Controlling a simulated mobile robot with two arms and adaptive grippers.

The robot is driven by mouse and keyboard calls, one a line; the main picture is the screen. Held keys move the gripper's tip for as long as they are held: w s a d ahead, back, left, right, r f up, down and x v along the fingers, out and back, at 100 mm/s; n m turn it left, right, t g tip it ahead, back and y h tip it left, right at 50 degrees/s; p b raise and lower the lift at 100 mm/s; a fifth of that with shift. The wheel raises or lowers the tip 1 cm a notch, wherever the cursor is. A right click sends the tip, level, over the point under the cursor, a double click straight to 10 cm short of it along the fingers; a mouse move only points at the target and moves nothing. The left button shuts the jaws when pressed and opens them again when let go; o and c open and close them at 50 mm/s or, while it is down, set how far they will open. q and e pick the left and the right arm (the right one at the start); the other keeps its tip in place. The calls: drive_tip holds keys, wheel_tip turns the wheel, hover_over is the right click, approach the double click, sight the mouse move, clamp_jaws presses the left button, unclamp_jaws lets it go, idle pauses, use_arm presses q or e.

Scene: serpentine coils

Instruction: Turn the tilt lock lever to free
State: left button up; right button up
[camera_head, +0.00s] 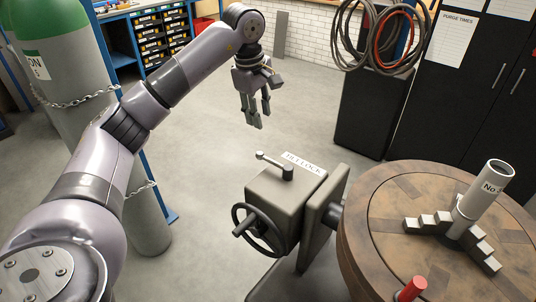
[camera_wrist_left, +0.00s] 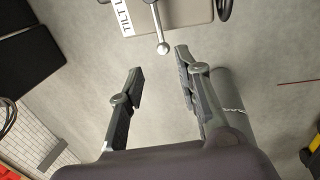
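The tilt lock lever (camera_head: 274,165) is a short metal bar with a ball end, on top of a grey box (camera_head: 270,201) beside a label reading "TILT LOCK" (camera_head: 302,162). The bar points to the left in the head view. In the left wrist view the lever (camera_wrist_left: 159,27) is at the top centre, its ball end beyond my fingertips. My left gripper (camera_head: 257,122) hangs with fingers downward, above and behind the lever, apart from it. In the left wrist view its fingers (camera_wrist_left: 159,60) are spread and empty. My right gripper shows in neither view.
A black handwheel (camera_head: 259,229) is on the box's front. A round wooden table (camera_head: 385,225) stands at right with a steel tube (camera_head: 483,191), metal blocks and a red cylinder (camera_head: 411,289). Chained gas cylinders (camera_head: 62,75) stand at left. The floor around the box is clear.

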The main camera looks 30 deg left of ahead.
sight(269, 159)
use_arm(q)
drive_tip(key=w+f+p, duration=0.1)
drive_tip(key=f, duration=0.4)
drive_tip(key=w+f, duration=0.1)
drive_tip(key=f, duration=0.4)
drive_tip(key=w+f+p, duration=0.1)
drive_tip(key=f, duration=0.5)
drive_tip(key=shift+w+d+p, duration=0.1)
drive_tip(key=shift+d+p, duration=0.1)
drive_tip(key=shift+p, duration=0.1)
drive_tip(key=shift+c, duration=0.2)
clamp_jaws()
